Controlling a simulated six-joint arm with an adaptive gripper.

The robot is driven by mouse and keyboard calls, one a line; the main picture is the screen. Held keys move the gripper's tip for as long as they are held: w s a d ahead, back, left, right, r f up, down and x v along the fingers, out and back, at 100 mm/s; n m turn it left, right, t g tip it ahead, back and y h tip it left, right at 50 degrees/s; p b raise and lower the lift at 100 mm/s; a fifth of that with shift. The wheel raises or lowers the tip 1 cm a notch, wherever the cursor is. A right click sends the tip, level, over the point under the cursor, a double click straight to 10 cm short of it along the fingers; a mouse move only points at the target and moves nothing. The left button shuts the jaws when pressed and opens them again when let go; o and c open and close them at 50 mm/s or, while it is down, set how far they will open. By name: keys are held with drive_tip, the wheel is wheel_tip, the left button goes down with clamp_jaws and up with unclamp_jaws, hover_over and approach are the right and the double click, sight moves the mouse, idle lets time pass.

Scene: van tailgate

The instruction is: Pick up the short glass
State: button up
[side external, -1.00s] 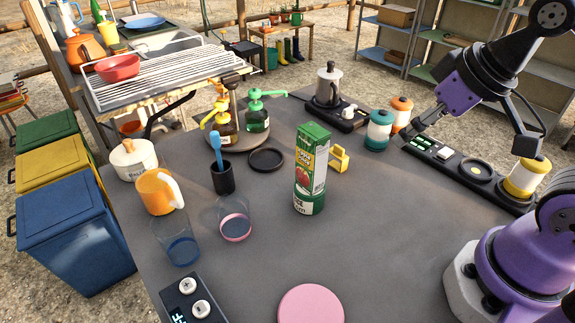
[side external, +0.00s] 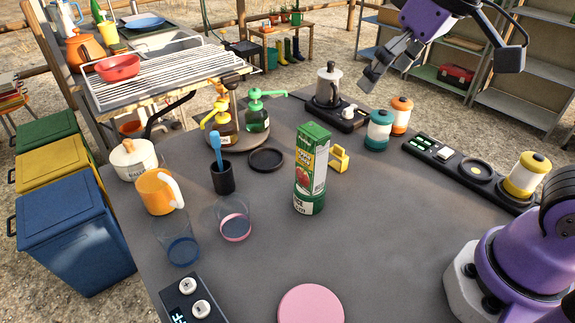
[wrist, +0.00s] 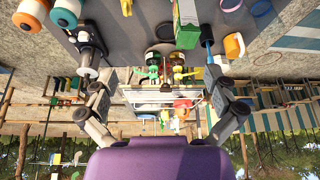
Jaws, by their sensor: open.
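Two clear glasses stand on the grey table. The shorter glass (side external: 234,220) has a pink band at its base; the taller glass (side external: 180,240) to its left has a blue base. In the wrist view the pink band of the shorter glass (wrist: 231,5) and the blue one of the taller glass (wrist: 261,8) show at the top edge, partly cut off. My gripper (side external: 383,68) is open and empty, raised above the table's far right side, well away from both glasses. In the wrist view its fingers (wrist: 160,96) are spread wide apart.
A tall green carton (side external: 311,170) stands right of the shorter glass. A black cup with a blue brush (side external: 222,178) and an orange mug (side external: 160,190) stand behind the glasses. A button panel (side external: 193,300) and pink disc (side external: 311,305) lie in front.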

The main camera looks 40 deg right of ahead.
drive_tip(key=w+a+n+g, duration=0.1)
drive_tip(key=w+a+n, duration=0.1)
drive_tip(key=w+a, duration=0.65)
drive_tip(key=n+g, duration=0.1)
hover_over(232, 210)
drive_tip(key=s, duration=0.4)
wheel_tip(232, 210, down, 16)
drive_tip(key=f, duration=0.1)
drive_tip(key=shift+y, duration=0.3)
drive_tip(key=x, duration=0.5)
drive_tip(key=shift+w+a+f, duration=0.15)
drive_tip(key=shift+w+a, duration=0.05)
drive_tip(key=c, duration=1.2)
